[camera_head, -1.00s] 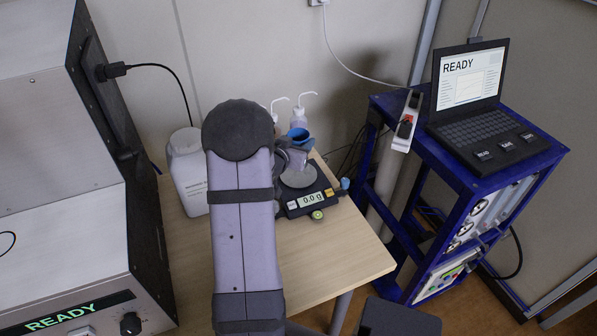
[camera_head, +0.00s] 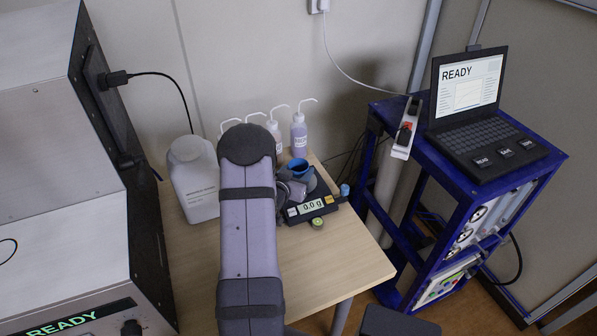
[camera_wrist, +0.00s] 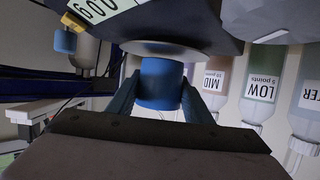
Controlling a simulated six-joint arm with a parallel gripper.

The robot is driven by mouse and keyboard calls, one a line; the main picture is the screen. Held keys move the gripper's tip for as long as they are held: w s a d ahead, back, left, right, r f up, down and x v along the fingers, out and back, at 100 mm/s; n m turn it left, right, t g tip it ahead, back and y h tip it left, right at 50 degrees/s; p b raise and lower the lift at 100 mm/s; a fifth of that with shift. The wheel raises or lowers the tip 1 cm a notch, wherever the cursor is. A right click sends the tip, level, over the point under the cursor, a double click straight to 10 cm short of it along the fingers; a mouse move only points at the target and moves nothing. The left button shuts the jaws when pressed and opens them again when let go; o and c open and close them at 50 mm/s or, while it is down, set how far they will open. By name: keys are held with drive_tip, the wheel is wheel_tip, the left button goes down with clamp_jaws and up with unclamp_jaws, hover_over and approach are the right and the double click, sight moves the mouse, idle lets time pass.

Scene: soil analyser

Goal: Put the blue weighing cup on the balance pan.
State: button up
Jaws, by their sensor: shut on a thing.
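The blue weighing cup (camera_head: 299,166) is in my gripper, low over the black balance (camera_head: 326,209) in the head view. In the wrist view, which is upside down, the cup (camera_wrist: 161,84) stands between my two blue fingers, and my gripper (camera_wrist: 160,92) is shut on it. The round grey balance pan (camera_wrist: 150,47) lies close to the cup's base in that view; I cannot tell whether they touch. The pan is mostly hidden by the cup and gripper in the head view.
Several wash bottles (camera_head: 299,137) stand behind the balance against the wall. A large white jar (camera_head: 194,182) stands left of my arm. The table front (camera_head: 345,265) is clear.

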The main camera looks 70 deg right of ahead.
drive_tip(key=shift+f, duration=0.2)
drive_tip(key=shift+f, duration=0.1)
drive_tip(key=shift+f, duration=0.15)
drive_tip(key=o, duration=0.9)
drive_tip(key=shift+o, duration=0.2)
drive_tip(key=shift+r, duration=0.3)
drive_tip(key=b+v, duration=0.1)
drive_tip(key=v, duration=1.1)
